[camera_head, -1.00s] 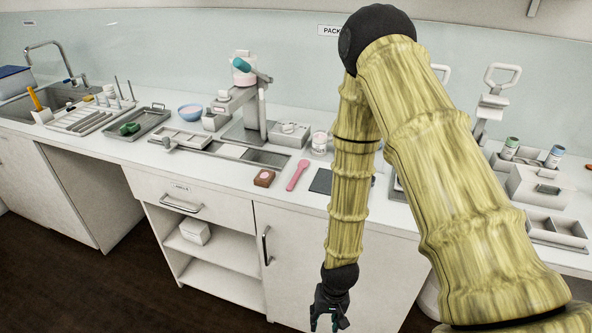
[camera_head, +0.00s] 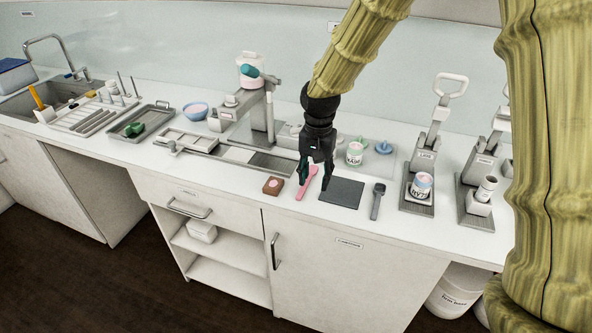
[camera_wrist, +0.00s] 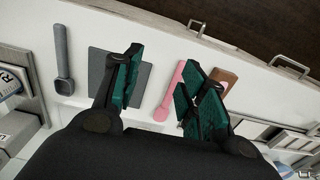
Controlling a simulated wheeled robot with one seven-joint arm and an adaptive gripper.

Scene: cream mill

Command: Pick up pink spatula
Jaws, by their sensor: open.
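The pink spatula (camera_head: 307,183) lies flat on the white counter, between a small brown block and a dark grey mat. My gripper (camera_head: 314,184) points down above the counter, over or near the spatula, and partly covers it in the head view. In the wrist view the spatula (camera_wrist: 172,92) shows between the two teal-lined fingers (camera_wrist: 160,88), nearer the right finger. The gripper is open and empty. How high the fingertips are above the counter is hard to tell.
The brown block (camera_head: 273,186) with a pink top is close on the left. The dark mat (camera_head: 342,192) and a grey scoop-like tool (camera_head: 377,201) lie on the right. A labelled jar (camera_head: 354,154) stands behind. The counter's front edge is near.

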